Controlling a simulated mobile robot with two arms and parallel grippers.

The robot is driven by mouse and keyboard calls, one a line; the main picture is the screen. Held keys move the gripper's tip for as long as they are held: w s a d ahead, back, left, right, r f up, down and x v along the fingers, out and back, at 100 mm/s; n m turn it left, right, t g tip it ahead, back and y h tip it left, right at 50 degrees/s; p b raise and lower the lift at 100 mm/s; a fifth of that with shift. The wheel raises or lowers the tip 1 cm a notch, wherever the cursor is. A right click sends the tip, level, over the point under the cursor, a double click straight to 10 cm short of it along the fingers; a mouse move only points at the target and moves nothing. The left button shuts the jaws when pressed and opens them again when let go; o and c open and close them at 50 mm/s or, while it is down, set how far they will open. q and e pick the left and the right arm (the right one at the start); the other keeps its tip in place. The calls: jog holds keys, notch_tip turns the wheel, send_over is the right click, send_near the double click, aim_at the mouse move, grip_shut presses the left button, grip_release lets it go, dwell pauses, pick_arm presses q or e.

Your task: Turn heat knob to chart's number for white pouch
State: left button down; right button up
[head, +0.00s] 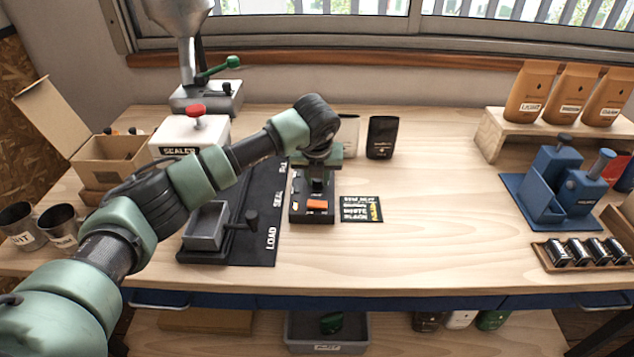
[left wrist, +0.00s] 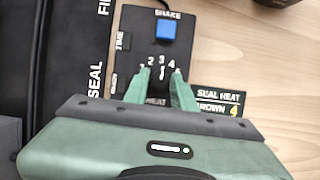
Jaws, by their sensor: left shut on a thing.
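The dark control box (head: 298,212) stands on the bench with an orange switch (head: 317,204). My left gripper (head: 318,176) points down over it, shut on the heat knob (left wrist: 161,84). In the left wrist view, its green fingers (left wrist: 158,88) flank the knob above the HEAT label. The chart (head: 361,208) lies right of the box; in the wrist view (left wrist: 220,103) SEAL HEAT and BROWN 4 show, with other lines hidden. The white pouch (head: 348,132) stands behind my gripper, partly hidden. My right gripper is not seen.
A black pouch (head: 382,137) stands beside the white one. A black mat (head: 262,228) and the white sealer (head: 190,134) lie left of the box. A blue SHAKE button (left wrist: 166,29) is on the box. The bench right of the chart is clear up to the blue device (head: 540,200).

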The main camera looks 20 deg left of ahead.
pick_arm(q)
jog(key=shift+w+n+b, duration=0.1)
jog(key=shift+n+b, duration=0.25)
jog(key=shift+n, duration=0.25)
jog(key=shift+r+n+y, duration=0.1)
jog(key=shift+n+y, duration=0.2)
jog(key=c, duration=1.2)
grip_release()
jog(key=b+v, duration=0.1)
jog(key=v, duration=0.6)
jog(key=shift+d+r+b, duration=0.1)
jog(key=shift+r+b, duration=0.2)
jog(key=shift+r, duration=0.1)
